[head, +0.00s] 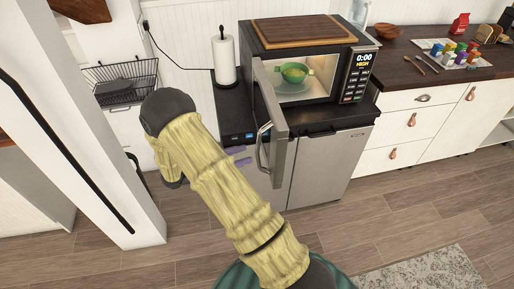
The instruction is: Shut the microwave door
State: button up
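The microwave (310,50) stands on the dark counter with its door (275,110) swung wide open, hinged on the left and pointing out toward me. The door's handle (262,150) is on its left-facing side. A green bowl (294,73) sits inside the lit cavity. My gripper (239,155) shows only as two purple fingers with a gap between them, just left of the door handle. It looks open and empty. My arm hides the rest of it, and I cannot tell whether it touches the handle.
A cutting board (302,31) lies on top of the microwave. A paper towel roll (224,58) stands to its left. A wooden bowl (387,31) and a tray of small jars (452,54) are on the right counter. A wire basket (122,82) hangs at left.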

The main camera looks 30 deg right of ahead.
aim_at(258, 151)
jog(key=d, duration=0.4)
jog(key=d+p, duration=0.1)
jog(key=shift+s+d, duration=0.4)
grip_shut()
